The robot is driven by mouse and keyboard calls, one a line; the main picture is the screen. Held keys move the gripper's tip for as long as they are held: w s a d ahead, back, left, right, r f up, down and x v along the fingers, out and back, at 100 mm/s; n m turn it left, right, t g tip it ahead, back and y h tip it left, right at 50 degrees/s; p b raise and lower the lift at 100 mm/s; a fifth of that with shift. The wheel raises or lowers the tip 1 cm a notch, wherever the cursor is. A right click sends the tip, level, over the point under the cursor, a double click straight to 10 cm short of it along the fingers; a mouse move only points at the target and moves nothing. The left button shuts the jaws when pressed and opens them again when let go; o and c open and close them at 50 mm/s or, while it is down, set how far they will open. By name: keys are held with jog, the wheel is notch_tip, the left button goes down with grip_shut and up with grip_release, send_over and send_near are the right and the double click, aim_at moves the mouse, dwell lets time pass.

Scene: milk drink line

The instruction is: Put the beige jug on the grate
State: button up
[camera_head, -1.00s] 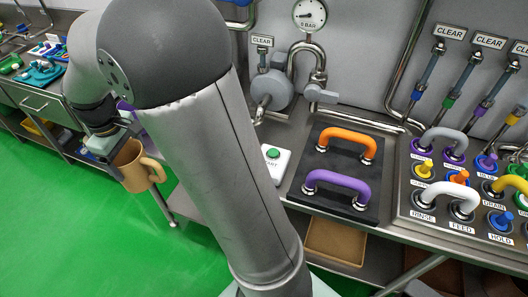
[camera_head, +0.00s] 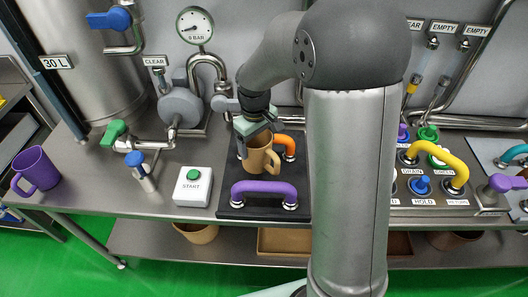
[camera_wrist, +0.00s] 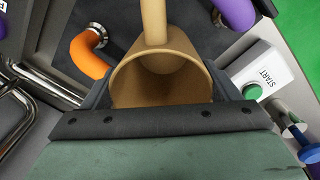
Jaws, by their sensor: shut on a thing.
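The beige jug (camera_head: 259,158) is upright, its handle towards the right in the head view. My gripper (camera_head: 254,138) is shut on it near the top. The jug is over the dark plate (camera_head: 226,203), between the orange and purple handles; I cannot tell whether it touches the plate. In the wrist view the jug (camera_wrist: 160,75) is seen from above, its mouth open and no contents visible, with dark finger parts beside its rim. I cannot make out a slatted grate in either view.
The orange handle (camera_head: 289,144) is close behind the jug and the purple handle (camera_head: 264,188) in front. A START box (camera_head: 193,188), green-handled tap (camera_head: 115,133), blue-handled tap (camera_head: 134,158) and purple mug (camera_head: 37,170) are to the left.

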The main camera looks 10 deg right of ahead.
jog(key=shift+a+f, duration=0.15)
jog(key=shift+f, duration=0.7)
jog(key=shift+f+p, duration=0.4)
jog(key=shift+f, duration=1.25)
jog(key=shift+f, duration=0.15)
jog(key=o, duration=1.2)
jog(key=shift+o, duration=0.2)
notch_tip(320, 180, up, 12)
jog(key=b, duration=0.2)
jog(key=s+d+r+m, duration=0.1)
jog(key=s+r+m, duration=0.1)
jog(key=s, duration=1.1)
jog(key=shift+d+m, duration=0.35)
jog(key=shift+m, duration=0.15)
jog(key=s+m, duration=0.1)
jog(key=s, duration=0.2)
jog(key=s+f, duration=0.1)
jog(key=s, duration=0.2)
jog(key=s+f+m, duration=0.1)
jog(key=s, duration=0.3)
jog(key=shift+d+f+m+t, duration=0.25)
jog(key=shift+d+m+t, duration=0.05)
jog(key=shift+d+t, duration=0.1)
jog(key=c, duration=1.7)
